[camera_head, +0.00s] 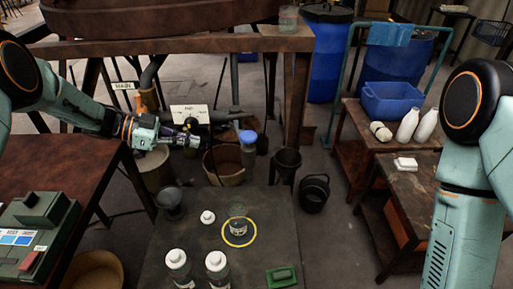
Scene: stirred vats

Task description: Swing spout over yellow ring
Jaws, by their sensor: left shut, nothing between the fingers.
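The yellow ring (239,233) lies on the dark grey table top in the lower middle, with a small clear jar (238,222) standing in it. My left gripper (195,139) reaches in from the left, shut and empty, near the pipework behind the table. A grey horizontal pipe (222,115) runs beside a white sign (188,113) just above the gripper. I cannot tell which part there is the spout, or whether the gripper touches it. My right arm shows at the right edge; its gripper is out of view.
Two white-capped bottles (177,262) (217,264), a white cap (208,217) and a green block (281,276) are on the grey table. A brown bench (65,172) is left.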

